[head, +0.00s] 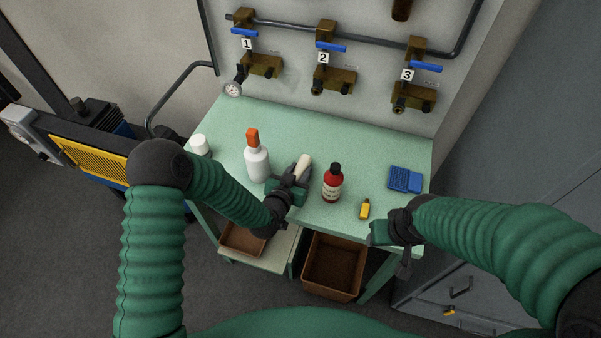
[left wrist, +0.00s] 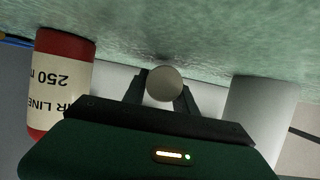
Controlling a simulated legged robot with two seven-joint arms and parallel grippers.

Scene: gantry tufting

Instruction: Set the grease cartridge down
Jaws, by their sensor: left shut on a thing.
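The grease cartridge (head: 303,165) is a pale cylinder over the middle of the green bench, between a white bottle and a red bottle. My left gripper (head: 293,178) is shut on it. In the left wrist view, the cartridge's round end (left wrist: 164,84) sits between the two dark fingers, close to the bench surface. I cannot tell whether it touches the bench. My right gripper (head: 380,232) is at the bench's front right edge, with nothing seen in it. Its fingers are too unclear to tell open from shut.
On the bench (head: 390,145) stand a white bottle with orange cap (head: 257,163), a red bottle (head: 333,184), a small yellow item (head: 365,209), a blue box (head: 404,179) and a white cup (head: 200,145). Numbered valves (head: 335,78) line the wall. A brown bin (head: 333,267) is below.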

